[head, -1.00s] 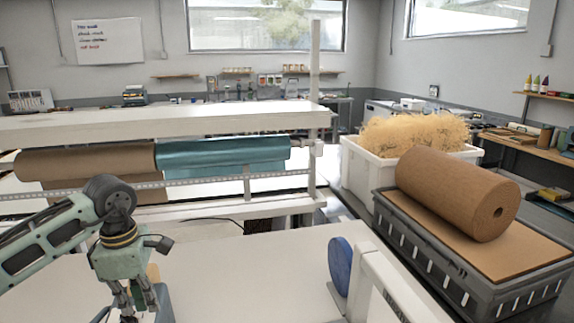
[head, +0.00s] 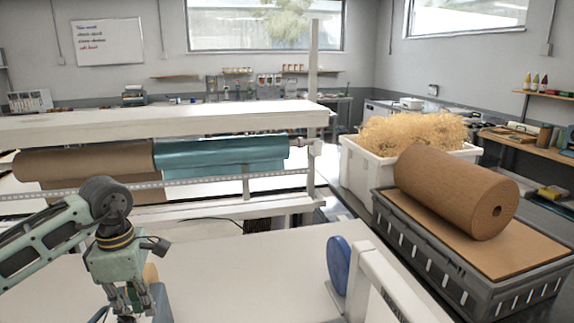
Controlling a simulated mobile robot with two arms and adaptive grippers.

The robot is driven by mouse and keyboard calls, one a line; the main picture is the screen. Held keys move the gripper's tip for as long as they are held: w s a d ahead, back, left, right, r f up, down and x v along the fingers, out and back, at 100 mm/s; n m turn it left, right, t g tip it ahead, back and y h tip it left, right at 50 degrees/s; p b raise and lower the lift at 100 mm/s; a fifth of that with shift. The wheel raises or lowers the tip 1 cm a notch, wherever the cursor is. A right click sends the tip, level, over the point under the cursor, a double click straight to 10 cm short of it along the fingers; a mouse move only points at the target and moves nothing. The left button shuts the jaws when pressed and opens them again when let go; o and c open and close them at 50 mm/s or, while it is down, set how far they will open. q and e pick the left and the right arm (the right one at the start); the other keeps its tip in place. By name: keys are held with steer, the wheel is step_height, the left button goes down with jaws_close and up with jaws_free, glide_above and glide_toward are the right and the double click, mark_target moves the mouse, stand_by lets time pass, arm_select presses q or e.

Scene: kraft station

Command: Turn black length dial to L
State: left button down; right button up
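No black length dial can be made out in the head view. My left gripper (head: 128,305) hangs fingers down at the lower left, over the white table (head: 240,270). Its fingers look a little apart, but the tips run near the bottom edge of the picture. A small tan round thing (head: 151,273) shows partly behind the gripper; I cannot tell whether they touch. My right gripper is not in view.
A white frame holds a brown paper roll (head: 85,166) and a teal roll (head: 220,152) behind the table. A blue disc (head: 339,264) stands at the table's right. A large brown roll (head: 455,190) lies on a grey crate (head: 480,290). The table's middle is clear.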

arm_select(q)
steer(key=shift+s+a+f+b, duration=0.2)
steer(key=shift+s+f+b, duration=0.1)
steer(key=shift+f+b, duration=0.05)
steer(key=shift+s, duration=0.35)
steer(key=shift+s+d+r+b, duration=0.1)
steer(key=shift+s+r+b, duration=0.05)
steer(key=shift+s+b, duration=0.15)
steer(key=shift+d, duration=0.1)
stand_by(0.4)
steer(key=shift+s+d, duration=0.1)
steer(key=shift+d, duration=0.15)
step_height(320, 180, up, 6)
steer(key=p, duration=0.3)
